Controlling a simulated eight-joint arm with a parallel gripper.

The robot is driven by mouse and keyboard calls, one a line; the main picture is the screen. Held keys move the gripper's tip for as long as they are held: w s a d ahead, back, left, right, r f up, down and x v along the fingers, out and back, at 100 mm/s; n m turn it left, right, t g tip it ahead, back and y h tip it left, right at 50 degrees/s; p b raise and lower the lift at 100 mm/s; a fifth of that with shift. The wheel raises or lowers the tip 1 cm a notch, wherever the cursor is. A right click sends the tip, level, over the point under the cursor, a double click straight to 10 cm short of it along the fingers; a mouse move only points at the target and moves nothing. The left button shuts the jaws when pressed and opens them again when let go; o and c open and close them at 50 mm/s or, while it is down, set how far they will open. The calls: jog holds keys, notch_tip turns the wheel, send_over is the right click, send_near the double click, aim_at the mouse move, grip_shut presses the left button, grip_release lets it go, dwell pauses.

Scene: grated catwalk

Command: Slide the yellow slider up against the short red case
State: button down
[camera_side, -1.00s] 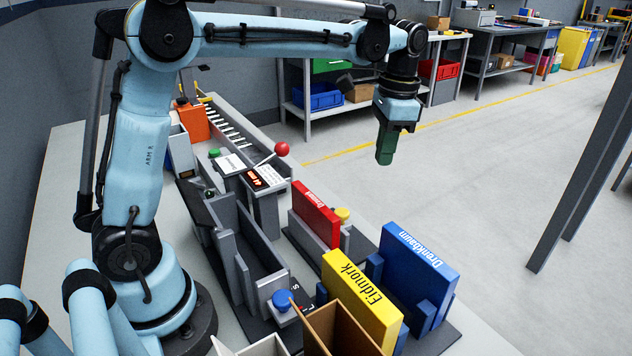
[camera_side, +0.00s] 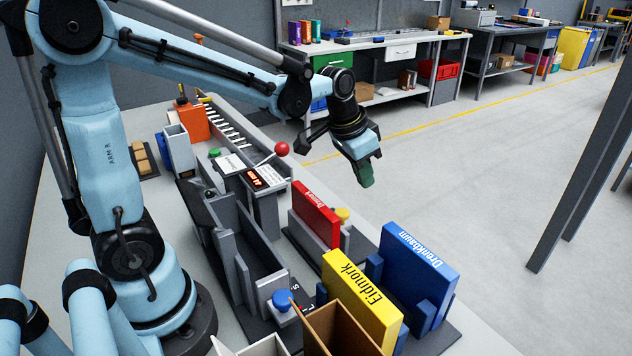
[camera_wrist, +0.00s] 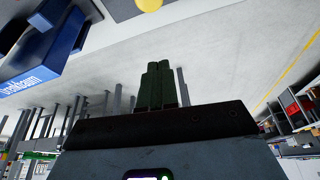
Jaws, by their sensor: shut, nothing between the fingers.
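The short red case (camera_side: 316,214) stands upright in a dark holder near the middle of the bench. The yellow slider shows as a yellow knob (camera_side: 343,214) on a grey block, just right of the red case and partly hidden by it. I cannot tell whether the block touches the case. My gripper (camera_side: 366,180) is above and a little right of the yellow knob, tilted and apart from everything. Its dark green fingers are shut and empty; they also show together in the wrist view (camera_wrist: 160,68).
A tall yellow case (camera_side: 360,303) and a blue case (camera_side: 420,272) stand in front of the red one. A red-ball lever (camera_side: 282,148) rises behind it. A blue knob (camera_side: 283,299) and an open brown box (camera_side: 345,330) are at the front. Open floor lies to the right.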

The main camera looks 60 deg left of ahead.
jog(key=shift+s+a+f, duration=0.1)
jog(key=shift+s+f, duration=0.25)
jog(key=shift+f, duration=0.55)
jog(key=shift+s+f, duration=0.4)
jog(key=shift+f, duration=0.55)
jog(key=shift+s+a+f, duration=0.1)
jog(key=shift+s+f, duration=0.25)
jog(key=shift+f, duration=0.55)
jog(key=shift+s, duration=2.25)
jog(key=w+r, duration=0.1)
jog(key=w, duration=0.4)
jog(key=v, duration=1)
jog(key=shift+w+d+t, duration=0.15)
jog(key=shift+d+t, duration=0.15)
jog(key=shift+d, duration=0.05)
